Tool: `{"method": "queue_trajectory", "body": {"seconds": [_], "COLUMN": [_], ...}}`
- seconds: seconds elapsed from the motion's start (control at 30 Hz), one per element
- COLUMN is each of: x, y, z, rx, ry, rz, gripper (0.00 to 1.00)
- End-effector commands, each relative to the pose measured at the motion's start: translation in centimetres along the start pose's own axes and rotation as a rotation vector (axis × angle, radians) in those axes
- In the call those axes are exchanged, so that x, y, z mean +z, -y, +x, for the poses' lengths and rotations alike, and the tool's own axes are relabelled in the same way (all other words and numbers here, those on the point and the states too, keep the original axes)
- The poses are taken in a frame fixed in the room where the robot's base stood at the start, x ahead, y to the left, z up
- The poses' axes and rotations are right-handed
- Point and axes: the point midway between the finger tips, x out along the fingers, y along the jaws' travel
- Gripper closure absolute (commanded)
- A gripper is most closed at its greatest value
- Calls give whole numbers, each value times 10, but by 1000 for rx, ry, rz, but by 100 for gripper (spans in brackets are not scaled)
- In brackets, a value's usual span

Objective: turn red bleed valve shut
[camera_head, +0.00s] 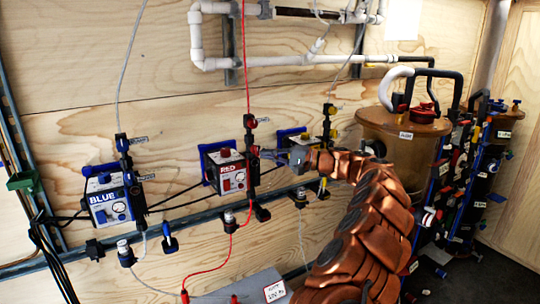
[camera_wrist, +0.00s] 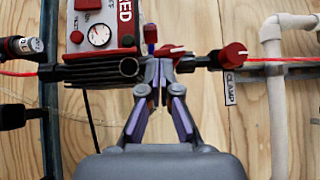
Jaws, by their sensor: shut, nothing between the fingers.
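The red unit (camera_head: 226,170), a box labelled RED with a gauge, is on the plywood wall in the head view. It is also at the top of the wrist view (camera_wrist: 105,22). Beside it is a dark valve bar (camera_wrist: 85,72) on a red line. A red knob with a white pointer line (camera_wrist: 171,50) is on this bar; I cannot read a bleed label on it. A second red knob (camera_wrist: 233,55) is to its right, above a CLAMP tag (camera_wrist: 231,90). My gripper (camera_wrist: 158,72) is shut and empty, its tips at the bar just below the first knob. Contact is unclear.
A blue unit (camera_head: 108,205) is on the wall to the left, and a yellow unit (camera_head: 320,128) is behind my gripper. A brown tank (camera_head: 402,150) stands at the right. White pipes (camera_head: 285,60) run above. The red line and black cables cross nearby.

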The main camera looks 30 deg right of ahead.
Motion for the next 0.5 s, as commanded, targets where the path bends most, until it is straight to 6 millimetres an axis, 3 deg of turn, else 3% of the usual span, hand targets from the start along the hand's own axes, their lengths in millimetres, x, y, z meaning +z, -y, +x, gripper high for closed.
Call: {"method": "queue_trajectory", "body": {"seconds": [0.5], "x": [-6], "y": [3], "z": [-6], "rx": [1], "ry": [-1], "rz": [-2], "gripper": [100]}}
